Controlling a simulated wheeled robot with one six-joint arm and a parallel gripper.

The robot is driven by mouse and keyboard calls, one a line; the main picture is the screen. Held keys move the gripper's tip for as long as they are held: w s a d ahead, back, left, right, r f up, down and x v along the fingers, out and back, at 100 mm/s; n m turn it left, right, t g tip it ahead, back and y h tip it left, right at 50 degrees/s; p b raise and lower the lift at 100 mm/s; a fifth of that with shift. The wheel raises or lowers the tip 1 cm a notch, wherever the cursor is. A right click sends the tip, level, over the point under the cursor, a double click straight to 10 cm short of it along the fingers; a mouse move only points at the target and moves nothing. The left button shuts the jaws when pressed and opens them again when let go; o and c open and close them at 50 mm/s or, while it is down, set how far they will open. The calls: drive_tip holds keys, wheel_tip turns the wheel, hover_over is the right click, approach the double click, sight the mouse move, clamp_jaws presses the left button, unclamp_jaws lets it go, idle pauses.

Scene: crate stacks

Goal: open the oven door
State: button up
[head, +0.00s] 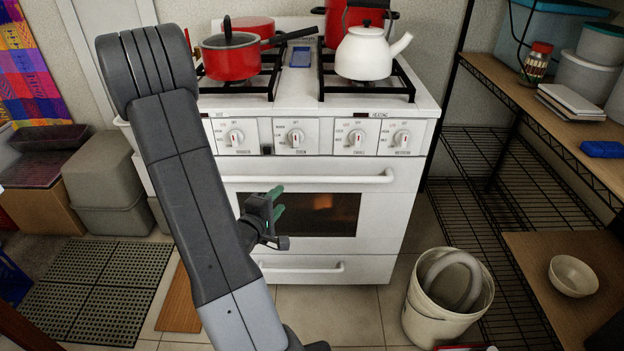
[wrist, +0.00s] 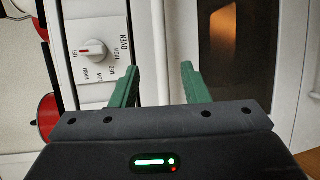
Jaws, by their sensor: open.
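The white oven's door (head: 240,204) is closed, with a dark window (head: 300,214) that shows an orange glow. Its white bar handle (head: 340,179) runs across the top of the door. My gripper (head: 278,202) is open, its green fingers in front of the door, just below the left part of the handle in the head view. In the wrist view the handle (wrist: 158,35) runs upright in the picture, in line with the gap between the fingers (wrist: 160,80). I cannot tell how far the fingertips are from it. Nothing is held.
Several knobs (head: 296,137) line the panel above the door. A red pan (head: 230,62) and a white kettle (head: 365,53) stand on the stove. A lower drawer (head: 375,268) sits below the door. A white bucket (head: 430,322) stands at front right, beside a wire shelf (head: 490,160).

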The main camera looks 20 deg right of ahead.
sight(297, 182)
drive_tip(key=b+x, duration=0.1)
drive_tip(key=x, duration=1.2)
drive_tip(key=shift+w+d+f+b, duration=0.1)
drive_tip(key=shift+w+b, duration=0.05)
drive_tip(key=shift+b, duration=0.15)
drive_tip(key=shift+c, duration=0.2)
clamp_jaws()
